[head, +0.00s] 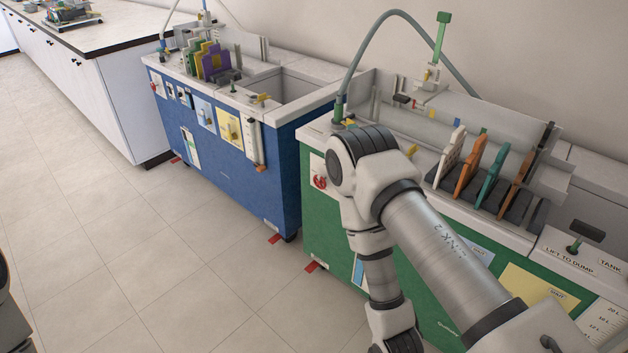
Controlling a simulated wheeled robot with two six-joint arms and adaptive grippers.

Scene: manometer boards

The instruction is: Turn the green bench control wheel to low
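The green bench (319,222) stands at the right, its front partly hidden behind my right arm. A small red wheel-like control (319,181) sits on a pale plate at the left end of its front, just left of my arm. I cannot tell its setting, nor whether it is the control wheel. A yellow fitting (411,150) shows on the bench top beside my arm. My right arm comes in from the lower right, bends over the bench edge and hangs down in front of it; its gripper is below the picture. My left gripper is out of view.
A blue bench (270,185) with yellow fittings stands left of the green one, with a narrow gap between. A white cabinet (115,100) stands farther left. Upright coloured plates (468,168) and a dark T-handle (584,232) rise from the green bench. The tiled floor (130,260) is clear.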

